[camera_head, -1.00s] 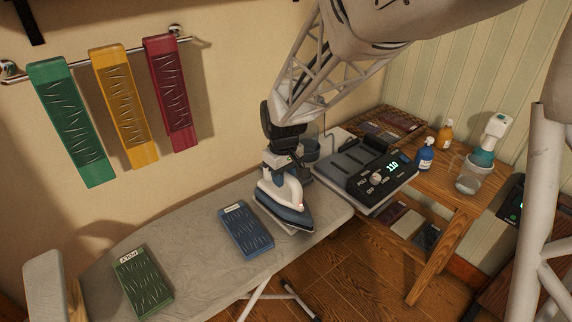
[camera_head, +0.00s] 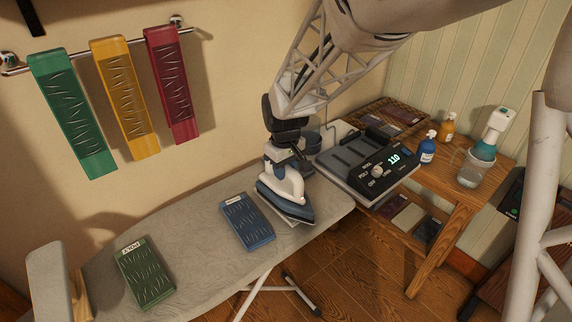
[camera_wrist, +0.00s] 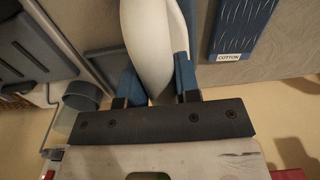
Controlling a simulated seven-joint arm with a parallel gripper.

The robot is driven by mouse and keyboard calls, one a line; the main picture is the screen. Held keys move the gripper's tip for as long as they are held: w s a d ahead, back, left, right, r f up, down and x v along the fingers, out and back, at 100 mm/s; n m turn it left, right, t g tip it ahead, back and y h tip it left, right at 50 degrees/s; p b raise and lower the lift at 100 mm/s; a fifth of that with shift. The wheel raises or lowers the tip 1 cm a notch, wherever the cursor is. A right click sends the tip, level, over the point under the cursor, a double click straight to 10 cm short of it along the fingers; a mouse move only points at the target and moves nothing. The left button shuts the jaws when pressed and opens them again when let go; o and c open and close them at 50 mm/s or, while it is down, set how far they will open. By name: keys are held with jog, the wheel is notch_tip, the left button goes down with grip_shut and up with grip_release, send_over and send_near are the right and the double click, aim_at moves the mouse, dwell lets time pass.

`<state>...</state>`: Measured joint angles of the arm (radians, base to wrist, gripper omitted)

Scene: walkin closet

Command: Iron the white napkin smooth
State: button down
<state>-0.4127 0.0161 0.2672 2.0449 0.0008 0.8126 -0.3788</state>
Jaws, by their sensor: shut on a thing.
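My gripper (camera_head: 284,150) is shut on the white handle of a blue-and-white iron (camera_head: 286,195). In the wrist view, its blue finger pads (camera_wrist: 158,82) lie on both sides of the white handle (camera_wrist: 148,40). A creased blue cloth (camera_head: 247,222) lies just left of the iron. Its label reads COTTON in the wrist view (camera_wrist: 229,57).
A creased green cloth (camera_head: 145,272) lies further left on the board. Green, yellow and red cloths (camera_head: 173,85) hang on the wall rail.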

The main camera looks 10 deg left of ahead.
jog(key=shift+f, duration=0.4)
dwell(2.2)
jog(key=shift+r, duration=0.15)
jog(key=shift+r, duration=2.9)
